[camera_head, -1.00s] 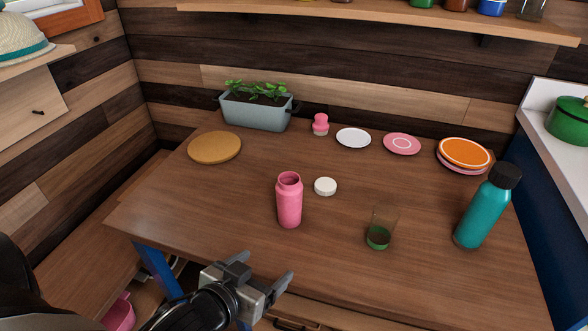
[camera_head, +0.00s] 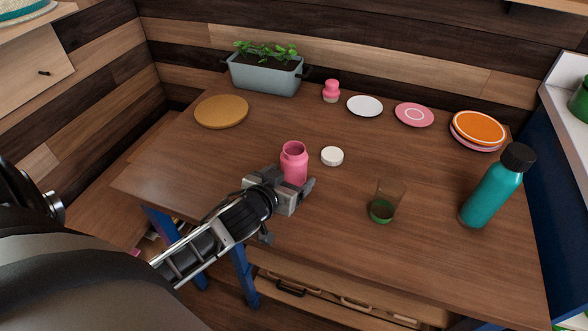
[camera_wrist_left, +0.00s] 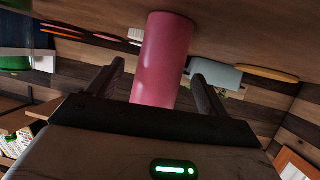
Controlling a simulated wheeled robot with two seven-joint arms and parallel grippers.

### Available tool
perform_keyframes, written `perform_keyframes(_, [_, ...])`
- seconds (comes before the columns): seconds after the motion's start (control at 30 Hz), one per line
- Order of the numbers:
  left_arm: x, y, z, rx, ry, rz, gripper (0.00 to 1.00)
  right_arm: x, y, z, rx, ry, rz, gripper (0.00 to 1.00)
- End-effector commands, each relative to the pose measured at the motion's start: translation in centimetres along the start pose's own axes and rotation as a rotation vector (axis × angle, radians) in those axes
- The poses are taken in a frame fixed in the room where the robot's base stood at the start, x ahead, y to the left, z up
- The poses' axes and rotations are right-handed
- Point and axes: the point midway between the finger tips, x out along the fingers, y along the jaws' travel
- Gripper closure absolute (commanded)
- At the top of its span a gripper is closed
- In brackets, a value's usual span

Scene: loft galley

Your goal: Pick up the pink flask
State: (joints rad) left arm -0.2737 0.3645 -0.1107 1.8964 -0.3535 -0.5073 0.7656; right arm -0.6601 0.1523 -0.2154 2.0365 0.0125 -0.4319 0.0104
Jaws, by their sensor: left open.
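The pink flask (camera_head: 294,160) stands upright and uncapped on the wooden table. Its lower part is hidden behind my left gripper (camera_head: 287,182) in the head view. The left gripper is open at the near side of the flask. In the left wrist view, which is upside down, the pink flask (camera_wrist_left: 165,60) shows between the two spread fingers (camera_wrist_left: 160,78), with visible gaps on both sides. I cannot tell how deep it sits between them. A white round cap (camera_head: 332,156) lies to the right of the flask. My right gripper is not in view.
A glass with green contents (camera_head: 383,210) and a teal bottle (camera_head: 490,192) stand to the right. A planter (camera_head: 265,76), a round wooden board (camera_head: 221,112), a small pink jar (camera_head: 331,92) and several plates (camera_head: 414,115) line the back. The table's left middle (camera_head: 190,155) is clear.

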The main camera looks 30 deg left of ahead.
Motion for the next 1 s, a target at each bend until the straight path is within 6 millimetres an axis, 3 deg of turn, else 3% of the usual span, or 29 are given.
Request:
perform_keyframes(0.2, [3.0, 0.0, -0.2, 0.002, 0.002, 0.001, 0.21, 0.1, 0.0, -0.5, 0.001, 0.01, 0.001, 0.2])
perform_keyframes(0.47, [3.3, 0.0, -0.1, 0.002, 0.0, 0.001, 0.21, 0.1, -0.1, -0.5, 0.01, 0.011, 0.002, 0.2])
perform_keyframes(0.67, [3.3, 0.0, -0.1, 0.002, 0.0, 0.001, 0.71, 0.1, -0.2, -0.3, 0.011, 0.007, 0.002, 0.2])
perform_keyframes(0.7, [3.3, 0.0, -0.1, 0.002, 0.0, 0.001, 0.75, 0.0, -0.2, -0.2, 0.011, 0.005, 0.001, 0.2])
perform_keyframes(1.0, [3.2, 0.0, -0.3, 0.001, 0.003, 0.002, 0.76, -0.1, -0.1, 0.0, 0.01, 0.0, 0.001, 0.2])
